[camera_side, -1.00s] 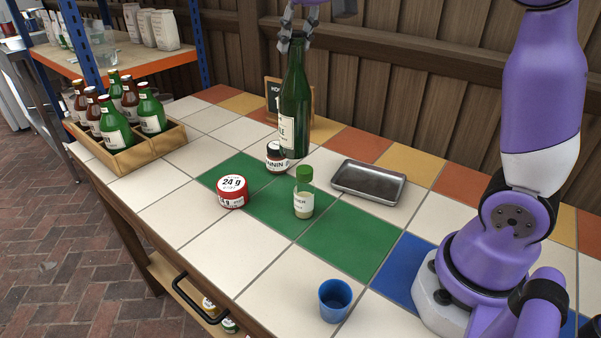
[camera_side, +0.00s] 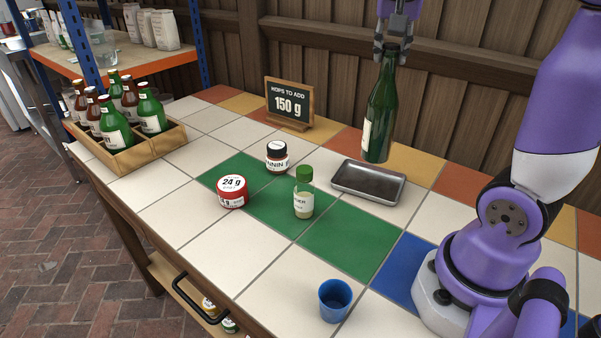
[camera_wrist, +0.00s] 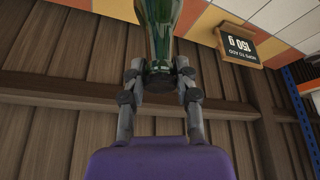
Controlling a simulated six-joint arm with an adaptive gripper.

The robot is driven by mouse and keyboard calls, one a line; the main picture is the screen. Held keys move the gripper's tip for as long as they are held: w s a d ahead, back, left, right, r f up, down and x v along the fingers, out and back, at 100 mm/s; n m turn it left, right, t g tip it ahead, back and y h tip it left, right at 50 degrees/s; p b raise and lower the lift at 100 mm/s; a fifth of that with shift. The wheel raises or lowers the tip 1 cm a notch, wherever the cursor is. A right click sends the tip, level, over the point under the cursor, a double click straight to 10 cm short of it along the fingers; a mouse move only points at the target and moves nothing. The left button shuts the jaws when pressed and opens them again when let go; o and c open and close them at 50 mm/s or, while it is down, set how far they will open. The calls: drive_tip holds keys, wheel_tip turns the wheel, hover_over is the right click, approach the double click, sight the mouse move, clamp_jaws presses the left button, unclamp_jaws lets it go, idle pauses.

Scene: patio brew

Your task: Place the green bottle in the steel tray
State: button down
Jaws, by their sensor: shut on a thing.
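The green bottle (camera_side: 379,112) hangs slightly tilted in the air, neck up, in the side view. Its base appears just above and behind the steel tray (camera_side: 345,188), a shallow empty grey tray on the tiles. My gripper (camera_side: 391,55) is shut on the bottle's neck. In the wrist view my gripper (camera_wrist: 160,88) closes on the neck from both sides, and the green bottle (camera_wrist: 160,30) runs out of the top of the picture.
A small green-capped bottle (camera_side: 303,195), a red-and-white tin (camera_side: 232,191) and a dark jar (camera_side: 277,157) stand left of the tray. A blue cup (camera_side: 335,299) is in front. A chalkboard sign (camera_side: 290,104) stands behind. A wooden crate (camera_side: 128,156) holds several bottles.

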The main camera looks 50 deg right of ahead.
sight(385, 81)
drive_tip(key=shift+a+f, duration=0.1)
drive_tip(key=shift+f, duration=3.25)
drive_tip(key=shift+f, duration=0.2)
drive_tip(key=c, duration=0.6)
unclamp_jaws()
